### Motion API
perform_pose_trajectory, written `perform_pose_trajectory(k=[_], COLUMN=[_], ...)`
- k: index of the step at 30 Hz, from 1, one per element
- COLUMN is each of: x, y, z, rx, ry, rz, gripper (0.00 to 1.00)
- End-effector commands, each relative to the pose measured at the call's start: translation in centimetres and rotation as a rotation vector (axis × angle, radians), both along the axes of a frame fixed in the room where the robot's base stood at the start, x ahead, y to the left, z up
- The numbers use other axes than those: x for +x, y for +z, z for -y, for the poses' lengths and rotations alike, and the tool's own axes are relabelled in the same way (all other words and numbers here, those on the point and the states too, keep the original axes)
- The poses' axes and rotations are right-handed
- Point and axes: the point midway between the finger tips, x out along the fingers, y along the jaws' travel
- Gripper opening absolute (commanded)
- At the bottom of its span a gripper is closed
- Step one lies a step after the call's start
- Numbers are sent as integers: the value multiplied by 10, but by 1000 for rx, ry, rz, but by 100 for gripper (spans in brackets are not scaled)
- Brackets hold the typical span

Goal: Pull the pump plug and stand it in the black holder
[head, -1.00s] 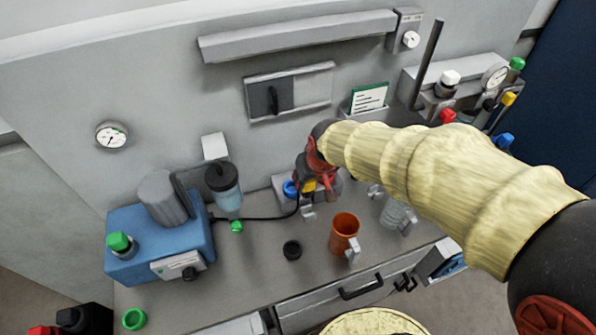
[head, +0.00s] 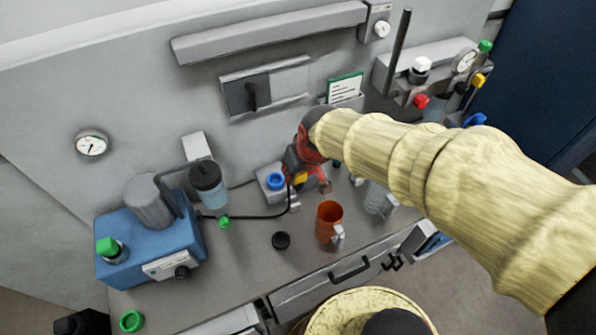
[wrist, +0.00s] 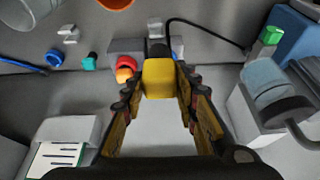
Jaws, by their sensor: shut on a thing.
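A yellow plug (wrist: 158,78) sits between the fingers of my gripper (wrist: 155,100) in the wrist view. The gripper is shut on it. A black cable (head: 250,217) runs from the plug area across the bench to the blue pump (head: 150,250). In the head view my gripper (head: 305,172) is at the grey socket block (head: 264,188), beside its blue ring (head: 275,181). My gripper hides part of the block. I cannot tell whether the plug is still seated. A small round black piece (head: 281,240), which looks like the holder, stands on the bench in front.
An orange mug (head: 330,222) stands in front of my gripper, with a clear glass (head: 378,200) to its right. A bottle with blue liquid (head: 210,190) is at left. A card stand (head: 344,90) is near the back wall. Bench between black piece and pump is mostly free.

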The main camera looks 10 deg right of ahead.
Motion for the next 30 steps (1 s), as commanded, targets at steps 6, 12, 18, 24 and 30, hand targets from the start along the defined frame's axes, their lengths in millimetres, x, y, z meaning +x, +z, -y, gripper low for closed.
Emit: perform_pose_trajectory(k=[6, 12, 18, 24, 30], x=[0, 0, 0, 0, 0], y=[14, 25, 35, 37, 37], z=[0, 0, 0, 0, 1], rx=[0, 0, 0, 0, 0], ry=[0, 0, 0, 0, -2], rz=[2, 1, 0, 0, 0], gripper=[0, 0, 0, 0, 0])
